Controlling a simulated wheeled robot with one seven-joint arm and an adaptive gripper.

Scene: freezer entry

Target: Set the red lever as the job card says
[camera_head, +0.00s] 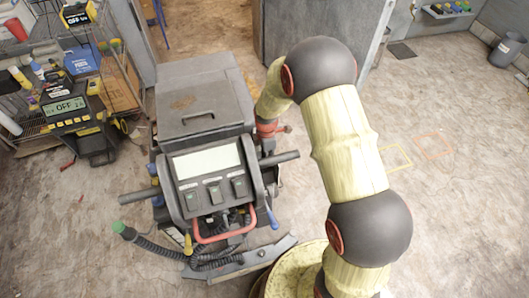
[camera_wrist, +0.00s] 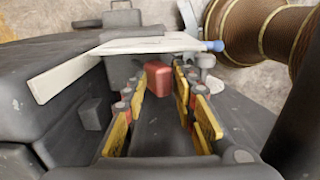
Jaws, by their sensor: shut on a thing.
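The wrist view shows a red block-shaped grip (camera_wrist: 158,75) between the fingertips of my gripper (camera_wrist: 159,86); it looks like the red lever's end. My gripper is shut on it, with its yellow-padded fingers on either side. In the head view my gripper (camera_head: 267,132) is at the right side of the dark machine, partly hidden by my arm. The lever's base and exact angle are hidden.
The machine's console has a pale screen (camera_head: 207,161), several switches and a red U-shaped bar (camera_head: 222,237). A blue-tipped lever (camera_head: 272,217) and a green-tipped hose (camera_head: 120,228) stick out beside it. A loaded wire shelf is at left.

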